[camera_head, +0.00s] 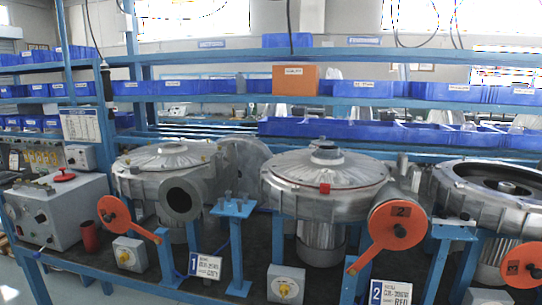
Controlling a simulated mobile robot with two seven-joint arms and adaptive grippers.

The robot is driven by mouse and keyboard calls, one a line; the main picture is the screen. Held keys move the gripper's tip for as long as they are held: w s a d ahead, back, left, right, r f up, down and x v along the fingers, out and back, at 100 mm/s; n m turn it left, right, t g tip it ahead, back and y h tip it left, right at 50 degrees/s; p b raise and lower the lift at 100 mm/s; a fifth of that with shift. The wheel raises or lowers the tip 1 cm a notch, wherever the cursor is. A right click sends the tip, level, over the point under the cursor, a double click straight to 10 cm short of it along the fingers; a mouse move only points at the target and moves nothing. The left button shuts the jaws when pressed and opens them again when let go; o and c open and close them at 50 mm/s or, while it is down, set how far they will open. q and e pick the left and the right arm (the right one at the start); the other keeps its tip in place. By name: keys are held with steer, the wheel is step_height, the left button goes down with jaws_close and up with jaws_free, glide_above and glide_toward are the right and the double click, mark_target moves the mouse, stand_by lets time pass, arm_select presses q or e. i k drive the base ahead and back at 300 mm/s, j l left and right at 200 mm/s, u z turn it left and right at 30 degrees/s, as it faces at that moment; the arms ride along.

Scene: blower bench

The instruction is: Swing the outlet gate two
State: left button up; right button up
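Outlet gate two (396,226) is an orange disc marked 2, on an orange arm that runs down and left to its lower end. The disc lies in front of the outlet of the middle blower (327,185), whose opening is hidden behind it. A placard marked 2 (390,293) stands below the gate. Neither of my grippers shows in the head view.
Outlet gate one (115,215) sits left of the left blower's open outlet (180,199). Outlet gate three (521,264) is at the right edge. A blue post (235,245), switch boxes (285,284) and a red cylinder (89,236) stand along the bench front.

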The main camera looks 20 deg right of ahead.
mark_target(395, 225)
steer(key=z, duration=1.3)
